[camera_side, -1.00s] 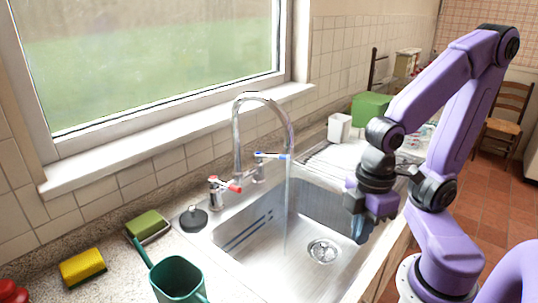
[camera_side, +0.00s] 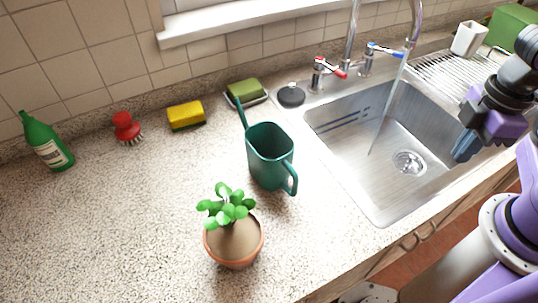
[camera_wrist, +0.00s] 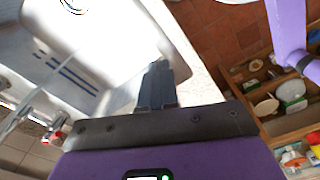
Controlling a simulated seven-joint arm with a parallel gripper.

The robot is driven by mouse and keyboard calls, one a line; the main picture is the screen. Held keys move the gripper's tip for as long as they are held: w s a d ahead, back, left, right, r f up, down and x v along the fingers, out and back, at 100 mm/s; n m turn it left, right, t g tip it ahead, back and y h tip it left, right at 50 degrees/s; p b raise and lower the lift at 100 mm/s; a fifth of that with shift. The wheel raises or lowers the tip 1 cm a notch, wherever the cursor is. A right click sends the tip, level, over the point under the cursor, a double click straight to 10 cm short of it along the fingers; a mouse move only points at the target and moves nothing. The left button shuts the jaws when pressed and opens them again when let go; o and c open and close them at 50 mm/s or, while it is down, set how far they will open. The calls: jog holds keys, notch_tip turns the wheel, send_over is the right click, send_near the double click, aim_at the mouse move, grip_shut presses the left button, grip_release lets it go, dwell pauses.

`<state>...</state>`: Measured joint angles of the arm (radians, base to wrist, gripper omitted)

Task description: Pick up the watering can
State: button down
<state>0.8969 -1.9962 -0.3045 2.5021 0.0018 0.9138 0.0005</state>
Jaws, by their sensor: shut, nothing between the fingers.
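The dark green watering can (camera_side: 268,155) stands upright on the speckled counter, left of the sink. Its spout points up toward the back and its handle faces the front right. My gripper (camera_side: 462,152) is above the right part of the sink, well to the right of the can. It is shut and empty. In the wrist view my gripper's blue fingertips (camera_wrist: 156,72) are together over the sink's edge. The can is not in the wrist view.
A potted plant (camera_side: 234,240) stands in front of the can. The sink (camera_side: 375,170) has a running tap (camera_side: 413,35). The left counter is mostly clear.

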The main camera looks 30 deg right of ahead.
aim_at(264, 149)
jog(key=c, duration=1.4)
grip_release()
jog(key=w+a+r+m+g+y, duration=0.1)
jog(key=w+a+r+m+g, duration=0.15)
jog(key=w+a+m, duration=0.7)
jog(key=w+a+r+m+g+y, duration=0.1)
jog(key=w+a+m+g, duration=0.2)
jog(key=w+a+m, duration=0.6)
jog(key=w+d+f+m+g+y, duration=0.15)
jog(key=w+m+y, duration=0.25)
jog(key=w+m, duration=0.55)
jog(key=w+d+f+m+y, duration=0.25)
jog(key=w+m, duration=0.35)
jog(key=w, duration=0.7)
jog(key=shift+y, duration=0.25)
jog(key=x, duration=1.8)
jog(key=shift+s+d, duration=0.1)
jog(key=shift+s, duration=0.2)
